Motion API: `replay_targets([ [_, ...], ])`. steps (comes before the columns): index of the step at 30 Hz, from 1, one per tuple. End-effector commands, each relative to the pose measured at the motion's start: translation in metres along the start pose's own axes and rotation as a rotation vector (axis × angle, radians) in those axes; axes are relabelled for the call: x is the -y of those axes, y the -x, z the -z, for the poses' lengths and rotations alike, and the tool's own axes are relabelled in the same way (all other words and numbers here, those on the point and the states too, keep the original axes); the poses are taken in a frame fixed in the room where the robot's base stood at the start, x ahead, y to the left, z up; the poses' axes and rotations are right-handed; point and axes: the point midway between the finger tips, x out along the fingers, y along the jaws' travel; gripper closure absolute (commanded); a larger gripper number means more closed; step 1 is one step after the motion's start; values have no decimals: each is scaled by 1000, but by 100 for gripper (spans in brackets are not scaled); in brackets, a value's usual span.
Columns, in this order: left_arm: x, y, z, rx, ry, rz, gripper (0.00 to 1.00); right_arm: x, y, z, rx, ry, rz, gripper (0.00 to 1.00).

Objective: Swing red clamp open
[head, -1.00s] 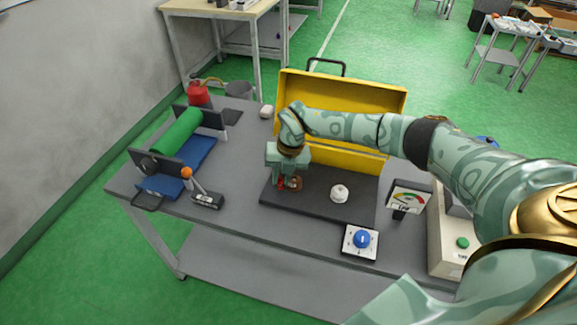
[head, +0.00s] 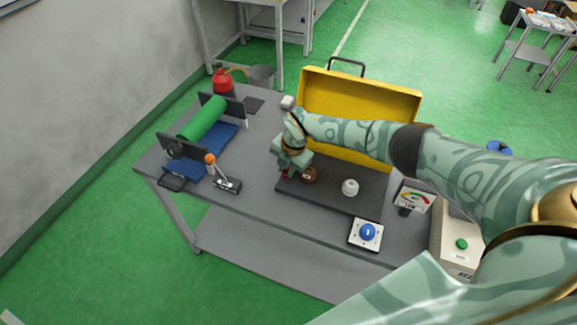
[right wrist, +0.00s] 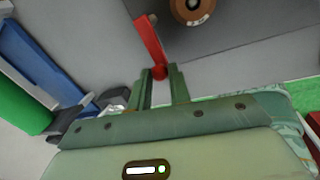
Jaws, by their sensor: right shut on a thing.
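The red clamp (right wrist: 150,42) shows in the right wrist view as a red lever with a rounded red end between my right fingertips. My right gripper (right wrist: 161,78) is shut on that end, and the lever reaches away from the fingers towards a brown round part (right wrist: 192,8). In the head view my right gripper (head: 288,172) is low at the left end of a dark base plate (head: 330,197), with only a bit of red showing under it. The brown round part (head: 309,175) sits just right of the fingers. My left gripper is not in view.
A white knob (head: 350,187) stands on the plate. A yellow box (head: 355,100) stands behind. To the left are a lever with an orange ball (head: 210,158) and a green roller (head: 203,119). A blue dial (head: 368,232) and a gauge (head: 415,196) are at right.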

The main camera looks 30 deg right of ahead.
Motion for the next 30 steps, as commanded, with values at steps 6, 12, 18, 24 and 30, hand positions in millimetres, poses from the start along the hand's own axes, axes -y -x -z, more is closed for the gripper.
replay_targets([
  [6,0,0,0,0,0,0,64,-2,1,-1,3,-5,-4,100],
  [12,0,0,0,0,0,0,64,-2,1,-1,3,-4,-4,100],
  [18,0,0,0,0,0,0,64,-1,1,-1,3,-4,-3,59],
  [24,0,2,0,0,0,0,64,-1,3,-1,2,-4,-2,59],
  [30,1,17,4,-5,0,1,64,-2,36,-2,4,-3,-4,59],
])
